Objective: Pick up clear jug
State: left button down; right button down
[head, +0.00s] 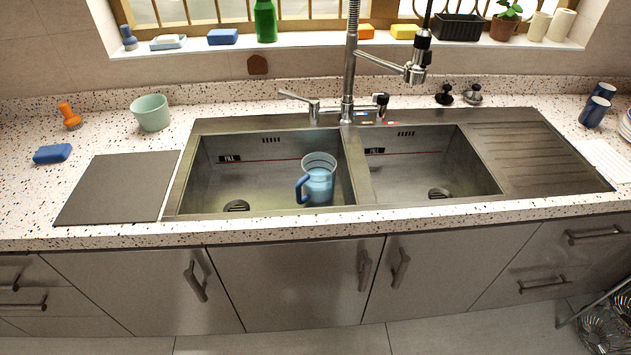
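The clear jug (319,180) stands upright in the left basin of the steel sink (185,190), near the divider between the two basins. It has a see-through body, a blue handle on its left side, and looks pale blue inside its lower part. The basin's front rim is just in front of its base. Neither of my grippers shows in the head view, and nothing is touching the jug.
A tall faucet (349,60) rises behind the divider. A grey mat (118,188), pale green cup (150,112), blue sponge (52,153) and orange-topped item (69,115) are on the left counter. Dark blue cups (596,108) stand at the right. The right basin (430,165) is empty.

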aim_at(318, 168)
jog(key=i+j, duration=0.15)
jog(key=j, duration=0.25)
jog(key=i+j+z, duration=0.15)
jog(key=j, duration=0.2)
jog(key=i+j, duration=0.1)
jog(key=j, duration=0.3)
jog(key=i+j+z, duration=0.1)
jog(key=j, duration=0.3)
